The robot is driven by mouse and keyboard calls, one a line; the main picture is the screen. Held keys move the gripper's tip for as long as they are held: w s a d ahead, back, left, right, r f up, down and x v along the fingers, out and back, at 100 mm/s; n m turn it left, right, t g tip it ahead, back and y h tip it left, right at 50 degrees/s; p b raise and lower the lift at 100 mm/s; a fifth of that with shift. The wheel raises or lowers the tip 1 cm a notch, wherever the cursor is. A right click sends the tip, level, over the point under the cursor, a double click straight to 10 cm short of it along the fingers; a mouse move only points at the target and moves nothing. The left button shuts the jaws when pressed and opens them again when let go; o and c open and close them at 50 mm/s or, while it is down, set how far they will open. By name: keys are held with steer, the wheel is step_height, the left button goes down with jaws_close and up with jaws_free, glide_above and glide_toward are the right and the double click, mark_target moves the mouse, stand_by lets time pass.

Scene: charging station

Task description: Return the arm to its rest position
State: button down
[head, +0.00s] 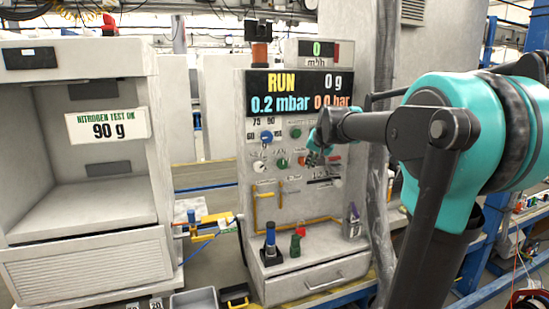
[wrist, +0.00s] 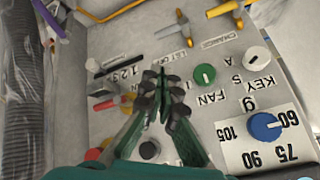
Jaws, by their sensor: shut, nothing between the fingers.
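My gripper (head: 318,150) is in front of the charging station's control panel (head: 262,215), at the height of its knobs. My teal and black arm reaches in from the right and hides part of the panel's right side. In the wrist view my gripper (wrist: 163,75) points at the panel with its fingers together and nothing between them. I cannot tell how close the fingertips are to the panel. A green knob (wrist: 205,75) labelled FAN and a blue knob (wrist: 265,126) with a number scale sit to the right of the fingers.
The panel's display (head: 300,92) reads RUN, 0 g, 0.2 mbar and 0.0 bar. A white open cabinet (head: 85,245) stands at the left. A blue-topped fitting (head: 270,238) and a green fitting (head: 295,246) stand on the panel's ledge. A grey corrugated hose (wrist: 25,100) hangs at the wrist view's left.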

steer(key=s+d+f+n+g, duration=0.1)
steer(key=s+f+n, duration=0.1)
steer(key=s+f, duration=1.2)
steer(key=s+d+f+n+g+h, duration=0.1)
steer(key=s+d+f+g, duration=0.1)
steer(key=s+f, duration=1.3)
steer(key=s, duration=0.4)
steer(key=shift+s+f+n, duration=0.15)
steer(key=shift+s+n, duration=0.1)
steer(key=shift+n, duration=0.15)
